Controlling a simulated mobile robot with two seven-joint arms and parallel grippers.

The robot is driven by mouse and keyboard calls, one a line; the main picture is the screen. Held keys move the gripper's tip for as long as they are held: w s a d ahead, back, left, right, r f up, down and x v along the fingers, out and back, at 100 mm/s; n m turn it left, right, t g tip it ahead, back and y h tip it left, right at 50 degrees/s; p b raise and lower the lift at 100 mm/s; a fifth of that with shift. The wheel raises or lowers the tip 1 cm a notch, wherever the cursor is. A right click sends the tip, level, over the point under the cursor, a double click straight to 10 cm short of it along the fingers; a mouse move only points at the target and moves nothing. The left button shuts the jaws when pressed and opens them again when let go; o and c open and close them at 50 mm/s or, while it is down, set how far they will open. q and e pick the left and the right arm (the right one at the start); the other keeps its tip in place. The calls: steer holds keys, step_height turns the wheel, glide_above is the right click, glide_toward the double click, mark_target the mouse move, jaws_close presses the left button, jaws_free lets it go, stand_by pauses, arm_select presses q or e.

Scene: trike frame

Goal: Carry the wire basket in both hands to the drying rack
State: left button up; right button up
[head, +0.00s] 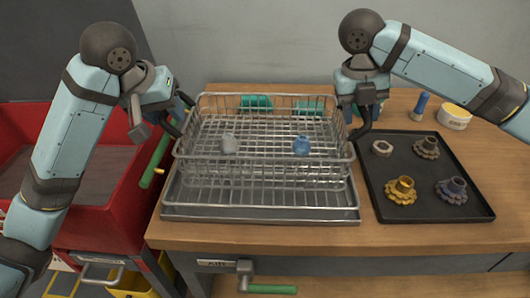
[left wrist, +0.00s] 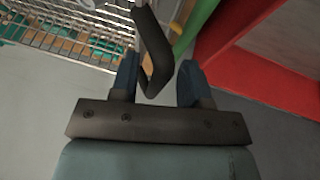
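The wire basket (head: 265,150) stands level over a shallow metal tray (head: 262,213) on the wooden bench. My left gripper (head: 182,103) is at the basket's left end. In the left wrist view its blue fingers (left wrist: 158,78) are apart, with a dark bent handle (left wrist: 152,50) between them. My right gripper (head: 362,112) is at the right end, by the other dark handle (head: 361,131); its fingers are mostly hidden. I cannot identify a drying rack.
A black tray (head: 459,213) with several gear-like parts lies close to the basket's right. A blue cylinder (head: 420,106) and a round tin (head: 454,116) stand behind it. Teal pieces (head: 256,103) show at the basket's back. A red bin (head: 100,200) stands left of the bench.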

arm_select(q)
steer(key=v, duration=1.2)
arm_select(e)
steer(key=v, duration=1.2)
arm_select(q)
steer(key=shift+w, duration=0.1)
